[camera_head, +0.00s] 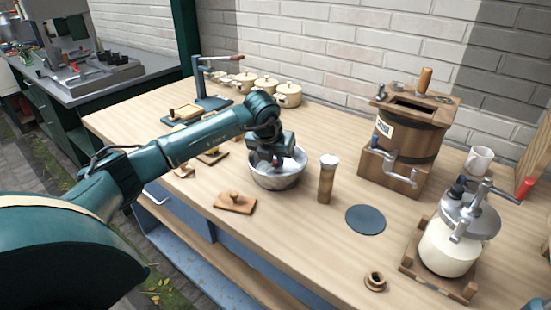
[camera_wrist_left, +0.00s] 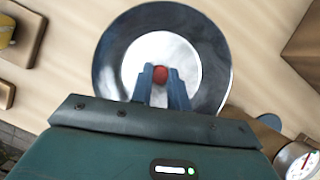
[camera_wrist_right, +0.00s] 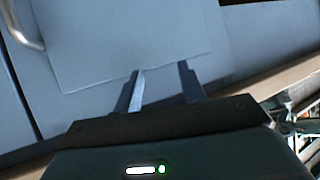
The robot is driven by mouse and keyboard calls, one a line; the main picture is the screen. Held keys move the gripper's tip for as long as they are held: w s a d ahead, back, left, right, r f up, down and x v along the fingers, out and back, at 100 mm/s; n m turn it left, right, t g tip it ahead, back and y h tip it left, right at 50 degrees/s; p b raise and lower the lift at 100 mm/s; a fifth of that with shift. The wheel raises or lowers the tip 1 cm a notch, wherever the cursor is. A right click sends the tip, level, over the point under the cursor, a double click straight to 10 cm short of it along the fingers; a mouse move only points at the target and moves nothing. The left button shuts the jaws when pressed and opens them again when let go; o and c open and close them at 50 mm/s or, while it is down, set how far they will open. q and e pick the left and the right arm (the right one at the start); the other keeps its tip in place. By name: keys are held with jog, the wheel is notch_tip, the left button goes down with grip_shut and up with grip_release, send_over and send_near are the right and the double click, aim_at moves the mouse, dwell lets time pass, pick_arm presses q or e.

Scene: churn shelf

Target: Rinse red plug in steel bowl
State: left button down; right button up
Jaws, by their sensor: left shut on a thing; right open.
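The steel bowl (camera_head: 277,180) stands on the wooden bench, left of the middle in the head view. My left gripper (camera_head: 276,163) is over the bowl, its fingertips down inside the rim. It is shut on the red plug (camera_wrist_left: 161,74), which shows as a small red round thing between the fingertips in the left wrist view. The bowl (camera_wrist_left: 104,62) surrounds the plug in that view. Whether the plug touches the bowl's bottom cannot be told. My right gripper (camera_wrist_right: 163,85) is open and empty in its wrist view, in front of a blue-grey cabinet face; it is not in the head view.
A small wooden block with a knob (camera_head: 234,204) lies in front. Lidded pots (camera_head: 289,95) stand behind.

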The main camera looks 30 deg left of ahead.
aim_at(275, 163)
pick_arm(q)
jog(key=shift+r, duration=0.1)
jog(key=shift+r+p, duration=1.7)
jog(key=shift+r, duration=0.9)
jog(key=shift+r+p, duration=0.7)
jog(key=shift+r, duration=0.4)
jog(key=shift+w+r+p, duration=0.1)
jog(key=shift+r+p, duration=1.1)
jog(key=shift+r, duration=0.7)
